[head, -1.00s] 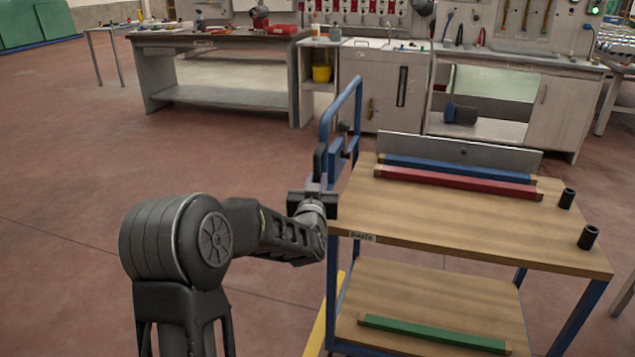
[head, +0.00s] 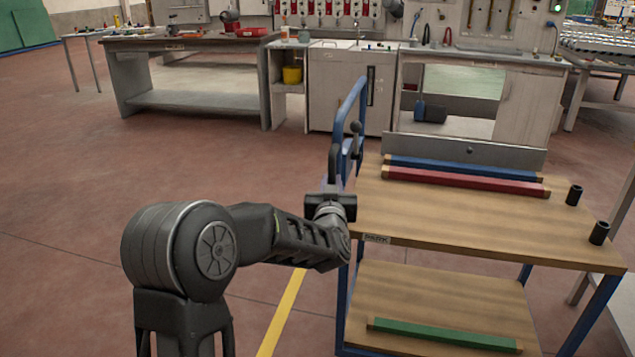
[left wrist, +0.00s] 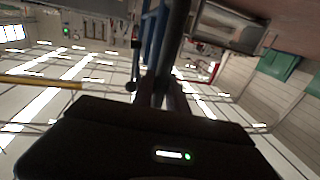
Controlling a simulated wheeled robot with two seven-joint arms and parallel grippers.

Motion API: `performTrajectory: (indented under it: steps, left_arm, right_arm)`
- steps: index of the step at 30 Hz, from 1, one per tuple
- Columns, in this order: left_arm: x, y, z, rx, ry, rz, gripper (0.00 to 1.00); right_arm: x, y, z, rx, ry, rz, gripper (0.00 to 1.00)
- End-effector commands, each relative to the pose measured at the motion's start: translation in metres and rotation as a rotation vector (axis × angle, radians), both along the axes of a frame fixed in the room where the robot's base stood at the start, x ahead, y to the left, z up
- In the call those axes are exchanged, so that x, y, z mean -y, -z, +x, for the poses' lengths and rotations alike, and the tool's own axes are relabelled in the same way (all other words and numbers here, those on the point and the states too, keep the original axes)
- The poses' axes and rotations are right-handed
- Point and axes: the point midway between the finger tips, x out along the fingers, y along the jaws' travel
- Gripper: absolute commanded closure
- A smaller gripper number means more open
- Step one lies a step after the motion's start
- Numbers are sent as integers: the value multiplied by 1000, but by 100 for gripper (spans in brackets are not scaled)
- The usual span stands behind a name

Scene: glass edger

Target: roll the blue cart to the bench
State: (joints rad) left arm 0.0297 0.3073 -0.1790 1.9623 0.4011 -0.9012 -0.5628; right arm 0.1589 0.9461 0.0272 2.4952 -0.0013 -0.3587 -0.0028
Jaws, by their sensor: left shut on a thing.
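The blue cart (head: 450,215) stands right of centre in the head view, with a wooden top deck, a lower wooden shelf (head: 440,300) and a blue push handle (head: 345,115) at its left end. My left gripper (head: 337,182) is shut on the cart's handle side; the wrist hides the exact contact. In the left wrist view a dark bar and blue tubing (left wrist: 155,45) run up from the gripper. The bench (head: 480,70) with a pegboard stands behind the cart, with floor between them. My right gripper is not in view.
On the cart lie a blue bar (head: 460,167), a red bar (head: 465,181), a green bar (head: 445,334) and two black cylinders (head: 599,233). A grey workbench (head: 190,70) stands at the back left. A yellow floor line (head: 283,312) runs beside the cart. The left floor is clear.

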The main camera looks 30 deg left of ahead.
Motion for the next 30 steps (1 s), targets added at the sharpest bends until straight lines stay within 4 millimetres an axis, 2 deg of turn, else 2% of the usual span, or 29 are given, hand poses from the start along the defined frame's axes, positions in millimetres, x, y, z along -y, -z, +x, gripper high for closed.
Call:
performTrajectory:
  steps: [1, 12, 15, 22, 30]
  left_arm:
    - [17, -1, 6, -1, 14, 0, 100]
    - [111, -1, 38, -2, 16, -1, 100]
    - [131, -2, 45, -1, 13, 0, 100]
    - [159, -1, 55, -1, 5, 1, 100]
    - [169, -1, 59, 1, 3, 1, 100]
  right_arm:
    - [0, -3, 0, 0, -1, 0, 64]
    - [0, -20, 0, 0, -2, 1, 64]
    - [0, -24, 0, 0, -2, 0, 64]
    - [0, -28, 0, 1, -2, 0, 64]
    - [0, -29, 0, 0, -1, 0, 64]
